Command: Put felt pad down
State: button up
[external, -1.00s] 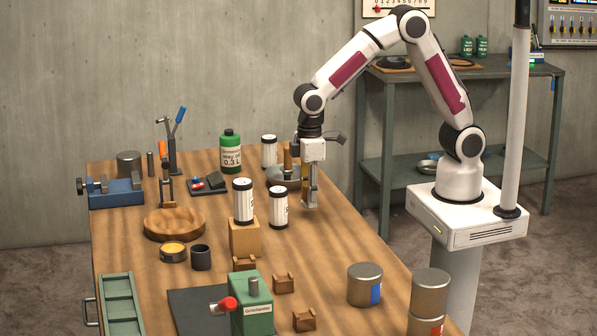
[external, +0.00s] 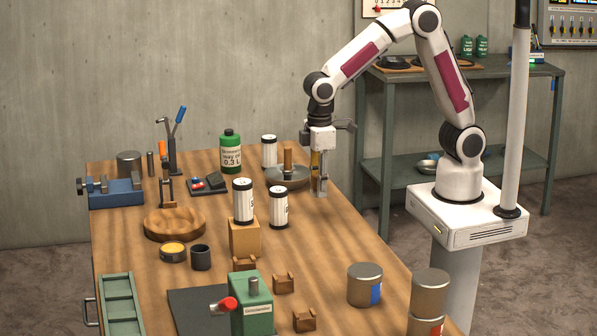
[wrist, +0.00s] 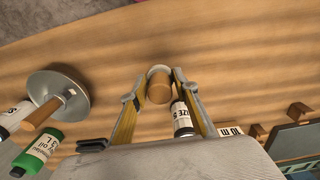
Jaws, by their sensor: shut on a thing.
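My gripper (external: 319,186) points straight down near the table's far right edge, low over the wood. In the wrist view, my gripper (wrist: 158,84) is shut on a small round tan piece with a pale rim (wrist: 159,88). I take this piece to be the felt pad; in the external view it is too small to make out between the fingers. Whether it touches the table cannot be told.
A grey metal dish with an upright wooden handle (external: 288,178) stands just left of my gripper. White black-capped containers (external: 278,208) and a green oil bottle (external: 230,153) stand further left. The wooden table (external: 330,240) is bare in front of the gripper.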

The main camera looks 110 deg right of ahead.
jog(key=s+m, duration=0.2)
jog(key=s, duration=0.1)
jog(key=s+m, duration=0.2)
jog(key=s, duration=0.2)
jog(key=s+a+m, duration=0.1)
jog(key=s+m, duration=0.2)
jog(key=shift+s+r, duration=0.15)
jog(key=shift+s+m, duration=0.4)
jog(key=s+f+m, duration=0.3)
jog(key=s+m, duration=0.4)
jog(key=m, duration=0.5)
jog(key=shift+m, duration=0.3)
jog(key=shift+d, duration=0.1)
jog(key=shift+w, duration=0.1)
jog(key=w, duration=1.6)
